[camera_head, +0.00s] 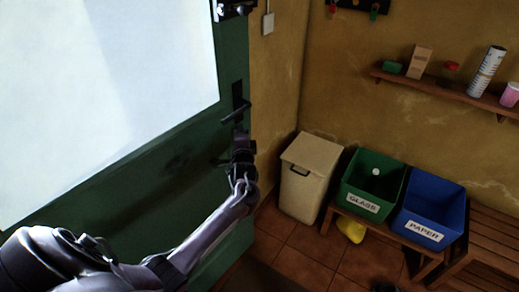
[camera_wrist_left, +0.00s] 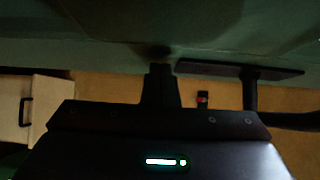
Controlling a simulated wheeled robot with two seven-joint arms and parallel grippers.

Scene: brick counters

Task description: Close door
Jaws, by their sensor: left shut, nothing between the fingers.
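The green door (camera_head: 130,175) with a large bright pane fills the left of the head view. Its dark handle (camera_head: 236,112) is near its right edge; I cannot tell how far ajar it is. My left gripper (camera_head: 241,136) is shut and empty, just below the handle and close to the door face. In the left wrist view my gripper fingers (camera_wrist_left: 160,84) point at the green door surface (camera_wrist_left: 100,25), seemingly at or near contact. The handle (camera_wrist_left: 285,121) and its plate (camera_wrist_left: 240,70) are to their right. My right gripper is not in view.
A beige lidded bin (camera_head: 310,178) stands right of the door, against the wall. Green glass (camera_head: 361,207) and blue paper (camera_head: 425,235) crates sit on a wooden bench (camera_head: 490,240). A shelf (camera_head: 440,92) hangs above. Tiled floor (camera_head: 305,255) is free near the door's lower edge.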

